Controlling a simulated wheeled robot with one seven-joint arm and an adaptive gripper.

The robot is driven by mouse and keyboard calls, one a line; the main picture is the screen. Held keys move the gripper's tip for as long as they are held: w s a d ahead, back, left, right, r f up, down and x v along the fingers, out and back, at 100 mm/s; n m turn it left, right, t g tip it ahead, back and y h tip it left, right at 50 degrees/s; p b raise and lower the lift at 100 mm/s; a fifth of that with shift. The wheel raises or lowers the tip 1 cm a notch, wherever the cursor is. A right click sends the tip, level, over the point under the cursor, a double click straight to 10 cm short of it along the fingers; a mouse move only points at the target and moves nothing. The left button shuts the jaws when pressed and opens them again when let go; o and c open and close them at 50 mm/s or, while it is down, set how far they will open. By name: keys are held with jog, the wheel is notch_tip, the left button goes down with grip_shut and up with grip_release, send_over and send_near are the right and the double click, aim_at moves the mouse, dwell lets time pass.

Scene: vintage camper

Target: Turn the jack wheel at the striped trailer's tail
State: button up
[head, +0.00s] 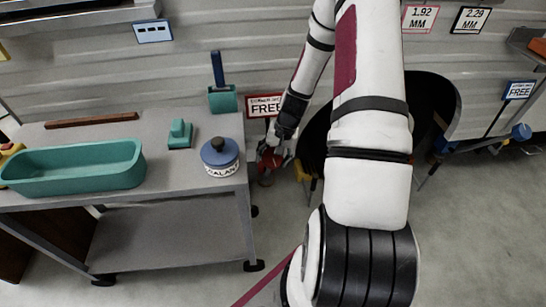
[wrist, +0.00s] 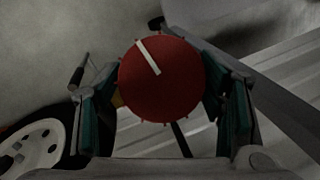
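The red jack wheel (wrist: 160,88) is a round disc with a white stripe running from near its middle to its upper left edge. It fills the middle of the wrist view, between the two fingers of my gripper (wrist: 160,100). The fingers are spread wide, one on each side of the wheel, close to its rim. A thin gap shows at the left; contact on the right is unclear. In the head view my gripper (head: 273,152) is low by the trailer wall (head: 190,70), right of the cart. A small red part of the wheel (head: 265,170) shows there, mostly hidden.
A grey cart (head: 190,195) stands at left, with a teal tray (head: 75,168), a blue-lidded jar (head: 220,160) and a teal block (head: 180,135). A black wheel arch (head: 437,105) is behind my arm. The floor at right is clear. The wrist view shows a pale wheel hub (wrist: 35,148) at lower left.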

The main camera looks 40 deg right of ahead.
jog(key=shift+o, duration=0.5)
jog(key=shift+r, duration=0.1)
jog(key=shift+s+d+r, duration=0.1)
jog(key=shift+r, duration=0.3)
jog(key=v, duration=1.1)
